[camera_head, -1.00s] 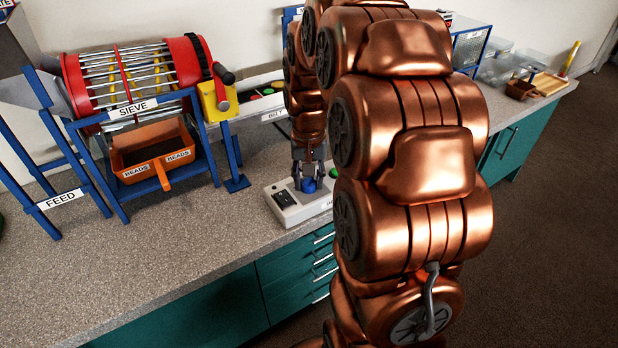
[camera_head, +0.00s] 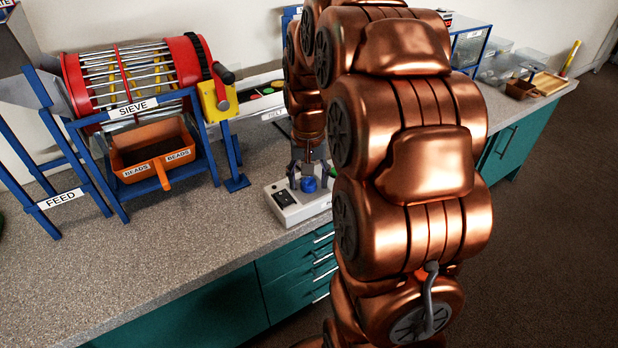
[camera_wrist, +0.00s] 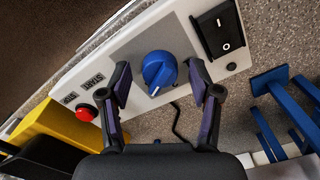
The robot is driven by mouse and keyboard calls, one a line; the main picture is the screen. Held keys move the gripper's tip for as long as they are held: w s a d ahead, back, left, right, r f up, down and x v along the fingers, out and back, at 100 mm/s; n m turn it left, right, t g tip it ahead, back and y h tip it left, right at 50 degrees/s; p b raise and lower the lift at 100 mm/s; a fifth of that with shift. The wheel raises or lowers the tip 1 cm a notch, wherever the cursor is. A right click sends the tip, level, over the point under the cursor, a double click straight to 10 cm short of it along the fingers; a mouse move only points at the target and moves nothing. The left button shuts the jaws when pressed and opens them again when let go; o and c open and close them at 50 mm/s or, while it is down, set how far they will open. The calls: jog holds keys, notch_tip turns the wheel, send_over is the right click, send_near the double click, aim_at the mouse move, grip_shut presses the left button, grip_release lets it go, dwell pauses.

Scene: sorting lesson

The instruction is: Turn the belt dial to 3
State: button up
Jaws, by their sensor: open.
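The blue belt dial (camera_wrist: 159,70) sits on a pale control box (camera_wrist: 132,48) in the wrist view. A white pointer line shows on the dial, but I cannot read any number beside it. The dial also shows in the head view (camera_head: 308,185), on the box (camera_head: 290,210) at the bench's front edge. My gripper (camera_wrist: 162,102) is open, with one finger on each side of the dial and a gap to it on both sides. In the head view my gripper (camera_head: 308,170) is above the dial, partly hidden by my arm.
The box carries a black rocker switch (camera_wrist: 218,30) and a red button (camera_wrist: 85,113) near START and STOP labels. A blue stand (camera_wrist: 270,80) is close by on the right. The sieve (camera_head: 135,80) with its orange beads bin (camera_head: 150,140) stands left of the box.

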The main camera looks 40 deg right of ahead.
aim_at(308, 178)
notch_tip(308, 178, up, 12)
dwell(0.6)
dwell(0.5)
jog(key=s+a+f+n+g, duration=0.1)
jog(key=s+a+f+n, duration=0.4)
jog(key=s+a, duration=0.5)
jog(key=s+a+f+n+g, duration=0.2)
jog(key=s+a+f, duration=0.5)
jog(key=s, duration=0.6)
notch_tip(308, 178, up, 22)
jog(key=t+p, duration=0.1)
jog(key=p, duration=1.9)
jog(key=shift+a, duration=0.35)
jog(key=shift+s+f, duration=0.1)
